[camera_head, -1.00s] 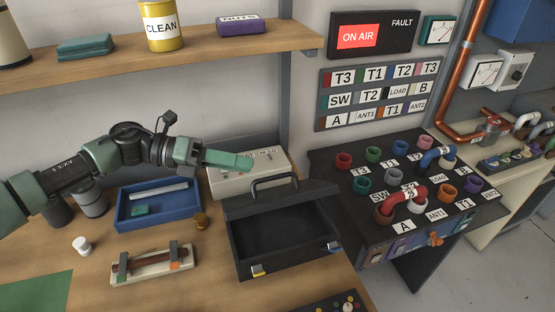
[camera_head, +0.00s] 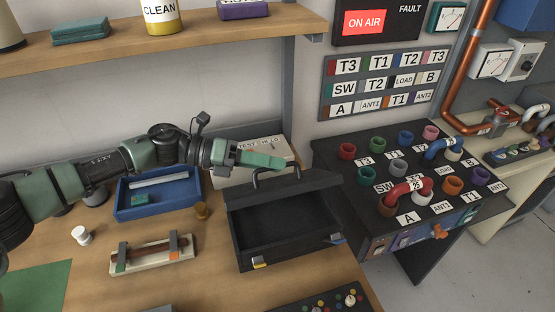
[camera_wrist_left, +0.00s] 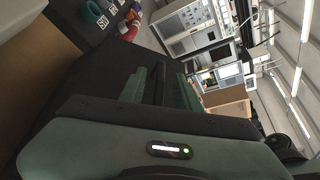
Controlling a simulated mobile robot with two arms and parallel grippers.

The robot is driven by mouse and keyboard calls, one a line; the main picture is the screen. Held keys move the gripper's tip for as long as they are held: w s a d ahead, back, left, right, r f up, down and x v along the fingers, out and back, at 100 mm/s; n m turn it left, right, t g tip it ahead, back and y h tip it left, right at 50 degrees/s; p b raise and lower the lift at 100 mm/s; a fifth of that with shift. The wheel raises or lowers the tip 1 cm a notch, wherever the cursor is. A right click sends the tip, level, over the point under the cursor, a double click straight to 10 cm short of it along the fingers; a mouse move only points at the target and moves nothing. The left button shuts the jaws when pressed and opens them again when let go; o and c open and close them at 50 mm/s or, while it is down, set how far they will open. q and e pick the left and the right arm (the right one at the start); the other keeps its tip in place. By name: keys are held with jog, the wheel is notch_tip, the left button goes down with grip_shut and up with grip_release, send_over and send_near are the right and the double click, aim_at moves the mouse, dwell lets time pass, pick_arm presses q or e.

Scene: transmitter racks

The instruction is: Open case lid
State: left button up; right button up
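The black case (camera_head: 278,262) sits on the wooden bench with its dark interior showing. Its lid (camera_head: 312,190) is raised at the back and tilted. A black handle (camera_head: 276,176) stands at the lid's upper edge. My left gripper (camera_head: 268,161) is just behind and above the handle; contact is unclear. In the left wrist view, its green fingers (camera_wrist_left: 160,88) are apart, with a dark bar, likely the handle, between them and dark case surface below. My right gripper is out of view.
A beige test box (camera_head: 235,177) stands behind the lid. The patch panel (camera_head: 400,230) with colored sockets is close on the right. A shelf (camera_head: 150,50) overhangs the back.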

pick_arm(q)
jog(key=shift+x, duration=0.8)
jog(key=shift+w, duration=0.1)
grip_shut()
jog(key=shift+f, duration=0.1)
dwell(0.7)
